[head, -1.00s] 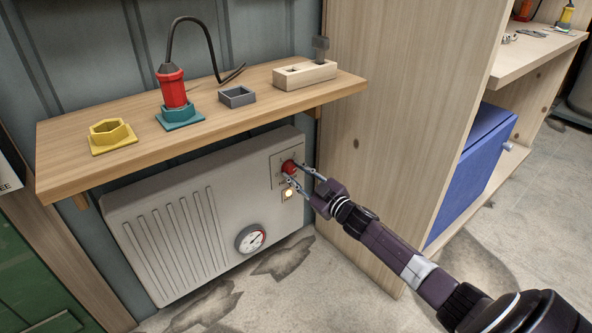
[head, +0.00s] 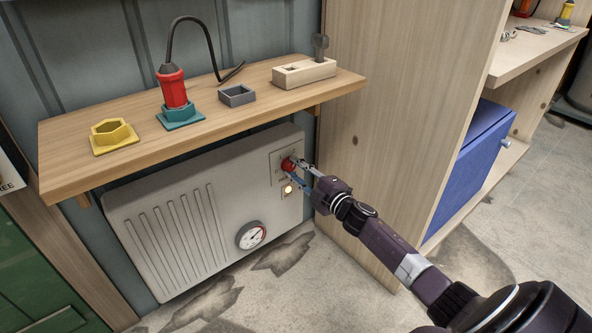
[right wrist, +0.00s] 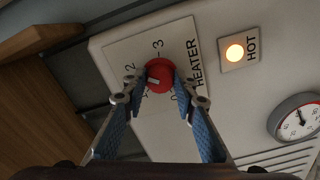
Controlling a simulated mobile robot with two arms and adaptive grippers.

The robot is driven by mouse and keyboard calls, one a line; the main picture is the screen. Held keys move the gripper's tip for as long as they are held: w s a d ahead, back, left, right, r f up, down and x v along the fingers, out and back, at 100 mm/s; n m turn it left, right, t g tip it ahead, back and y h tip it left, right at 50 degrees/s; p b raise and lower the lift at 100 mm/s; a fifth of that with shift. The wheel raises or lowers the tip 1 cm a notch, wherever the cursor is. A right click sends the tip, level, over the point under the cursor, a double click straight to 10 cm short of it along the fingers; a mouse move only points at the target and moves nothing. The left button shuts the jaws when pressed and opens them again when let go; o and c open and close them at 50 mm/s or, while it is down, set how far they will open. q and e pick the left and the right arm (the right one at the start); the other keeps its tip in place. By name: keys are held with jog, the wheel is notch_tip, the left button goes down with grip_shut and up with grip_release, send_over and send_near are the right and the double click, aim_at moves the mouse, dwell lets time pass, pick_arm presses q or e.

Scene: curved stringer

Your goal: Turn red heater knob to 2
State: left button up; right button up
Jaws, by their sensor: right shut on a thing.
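The red heater knob (head: 288,164) sits on a panel at the upper right of the white heater (head: 190,228). In the right wrist view the knob (right wrist: 160,75) shows a white mark on its lower left side. The numbers 2 and 3 show around it, with 2 at the left and 3 above; the lower numbers are partly covered by the fingers. I cannot tell exactly which number the mark meets. My right gripper (head: 296,170) is shut on the knob, one finger on each side; its fingers (right wrist: 162,88) also show in the wrist view. My left gripper is out of view.
A lit HOT lamp (head: 289,189) and a dial gauge (head: 251,236) are on the heater. A wooden shelf (head: 70,166) overhangs it, holding a red tool (head: 172,88) and several holders. A wooden cabinet side (head: 400,90) stands close on the right.

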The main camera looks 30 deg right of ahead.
dwell(0.5)
jog(key=o, duration=1.2)
jog(key=shift+c, duration=0.2)
jog(key=shift+s, duration=0.1)
jog(key=s, duration=1.1)
jog(key=shift+s+d, duration=0.4)
jog(key=shift+d, duration=0.05)
